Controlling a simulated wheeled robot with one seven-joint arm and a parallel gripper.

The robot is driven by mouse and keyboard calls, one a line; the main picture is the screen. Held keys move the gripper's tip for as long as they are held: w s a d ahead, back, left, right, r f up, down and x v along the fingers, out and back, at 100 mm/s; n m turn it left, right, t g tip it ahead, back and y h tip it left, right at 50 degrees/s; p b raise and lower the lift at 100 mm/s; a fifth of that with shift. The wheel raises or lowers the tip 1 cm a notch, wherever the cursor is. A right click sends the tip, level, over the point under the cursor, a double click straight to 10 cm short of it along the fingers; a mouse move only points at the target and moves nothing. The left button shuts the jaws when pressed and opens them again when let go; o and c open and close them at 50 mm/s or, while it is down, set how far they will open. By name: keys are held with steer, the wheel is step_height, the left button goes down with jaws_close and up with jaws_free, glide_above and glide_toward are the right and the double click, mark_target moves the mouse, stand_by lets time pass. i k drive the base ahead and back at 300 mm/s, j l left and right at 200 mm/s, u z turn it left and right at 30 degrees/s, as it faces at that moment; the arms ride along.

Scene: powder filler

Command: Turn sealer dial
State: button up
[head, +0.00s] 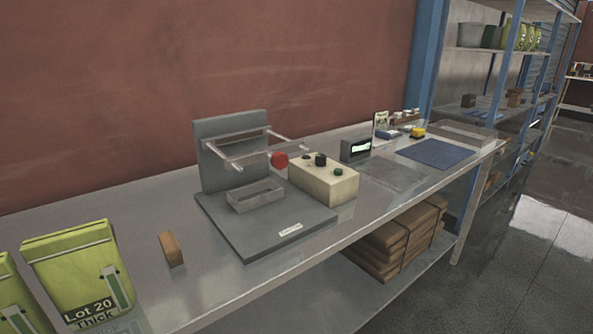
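A beige control box (323,184) stands on the metal bench, right of a grey device (265,232) with an upright back plate, a bar frame and a small open tray. On its top are a black knob (320,159), which looks like a dial, a smaller dark knob (306,157) and a dark green button (338,171). A red round knob (279,159) sits at the box's left, by the bar frame. The dial's markings are too small to read. My gripper is not in view.
Green pouches (78,272) and a small brown block (171,249) stand on the bench (150,216) at the left. A dark display unit (356,149) and a blue mat (435,153) lie to the right. The bench front before the box is clear.

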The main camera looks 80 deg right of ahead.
mark_target(321, 159)
steer(key=k+l, duration=0.2)
steer(key=k+l+z, duration=0.1)
steer(key=l, duration=0.35)
steer(key=k+l+z, duration=0.1)
steer(key=k+l, duration=0.3)
steer(key=l, duration=0.3)
steer(key=k+l+z, duration=0.1)
steer(key=l, duration=0.25)
steer(key=k+l, duration=0.15)
steer(key=l, duration=0.3)
steer(key=k+l+z, duration=0.15)
steer(key=l, duration=0.35)
steer(key=k+l, duration=0.1)
steer(key=l, duration=0.35)
steer(key=k+l+z, duration=0.1)
steer(key=l, duration=0.4)
steer(key=i+l, duration=0.15)
